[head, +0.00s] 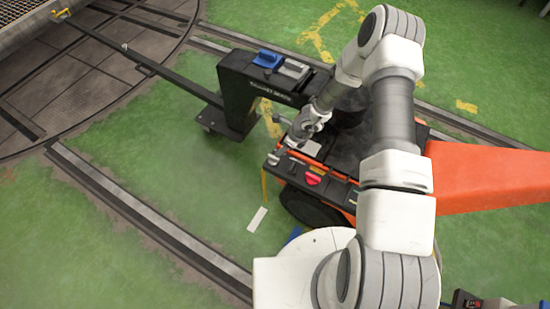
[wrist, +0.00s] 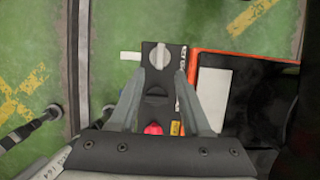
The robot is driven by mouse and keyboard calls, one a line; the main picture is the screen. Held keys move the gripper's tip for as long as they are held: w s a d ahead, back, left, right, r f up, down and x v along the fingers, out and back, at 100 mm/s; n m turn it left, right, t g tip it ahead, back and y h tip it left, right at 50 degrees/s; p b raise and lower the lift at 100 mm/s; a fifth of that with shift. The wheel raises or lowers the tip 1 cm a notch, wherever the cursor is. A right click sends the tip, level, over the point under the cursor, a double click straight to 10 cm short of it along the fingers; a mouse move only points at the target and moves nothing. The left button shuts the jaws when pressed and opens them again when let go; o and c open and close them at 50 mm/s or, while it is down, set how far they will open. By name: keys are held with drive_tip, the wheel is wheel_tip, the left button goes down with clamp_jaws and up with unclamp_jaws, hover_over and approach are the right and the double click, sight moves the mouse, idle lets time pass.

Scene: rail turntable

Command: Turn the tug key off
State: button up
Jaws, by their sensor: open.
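The orange tug (head: 490,175) stands at the right, with a dark control panel (head: 335,186) at its front end. In the wrist view the panel (wrist: 155,108) carries a round pale grey key switch (wrist: 160,57) at its far end, beside small white lettering. My gripper (head: 296,138) is small in the head view.
A black post unit (head: 240,95) with a blue part on top stands left of the tug, its long bar reaching to the turntable (head: 90,85). Rails (head: 150,215) run across the green floor. A white strip (head: 257,220) lies by the tug.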

sight(274, 157)
drive_tip(key=x, duration=0.8)
drive_tip(key=shift+w+a+f, duration=0.1)
drive_tip(key=shift+f, duration=0.1)
clamp_jaws()
